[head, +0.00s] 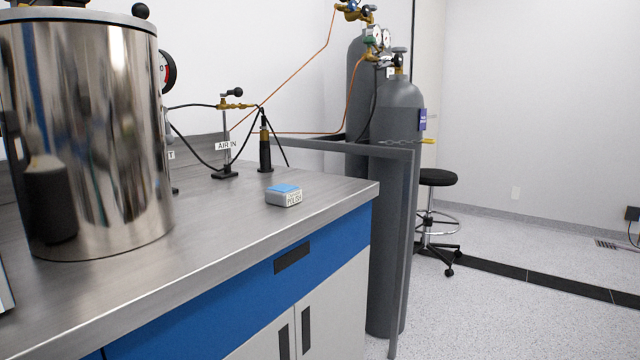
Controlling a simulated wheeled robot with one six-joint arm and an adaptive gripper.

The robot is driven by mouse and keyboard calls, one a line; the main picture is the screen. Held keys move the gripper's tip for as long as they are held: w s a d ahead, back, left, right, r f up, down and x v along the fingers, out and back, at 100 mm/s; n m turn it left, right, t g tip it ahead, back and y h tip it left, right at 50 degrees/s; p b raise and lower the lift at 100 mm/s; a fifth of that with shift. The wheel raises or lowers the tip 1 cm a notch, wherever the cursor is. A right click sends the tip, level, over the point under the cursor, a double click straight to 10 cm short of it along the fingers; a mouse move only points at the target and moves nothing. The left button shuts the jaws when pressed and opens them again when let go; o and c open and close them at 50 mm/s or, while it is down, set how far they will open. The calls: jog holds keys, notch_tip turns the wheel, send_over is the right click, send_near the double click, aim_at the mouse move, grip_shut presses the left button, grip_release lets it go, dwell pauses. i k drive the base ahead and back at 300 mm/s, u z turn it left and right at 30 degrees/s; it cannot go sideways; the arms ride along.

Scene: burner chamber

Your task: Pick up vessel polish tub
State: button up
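The vessel polish tub (284,196) is a small, low grey-white tub with a blue top and a printed label on its front side. It sits upright on the steel bench top (225,225), near the bench's right end and a little back from the front edge. Nothing touches it or covers it. My gripper is not in view.
A large shiny metal vessel (95,130) stands at the bench's left. Behind the tub are a black-and-brass torch (265,148), an "AIR IN" valve stand (226,145) and hoses. Grey gas cylinders (398,200) and a rail (400,255) stand right. A black stool (437,178) stands beyond; right floor is open.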

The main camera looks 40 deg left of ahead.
aim_at(283, 195)
jog(key=i, duration=0.5)
jog(key=u, duration=2.55)
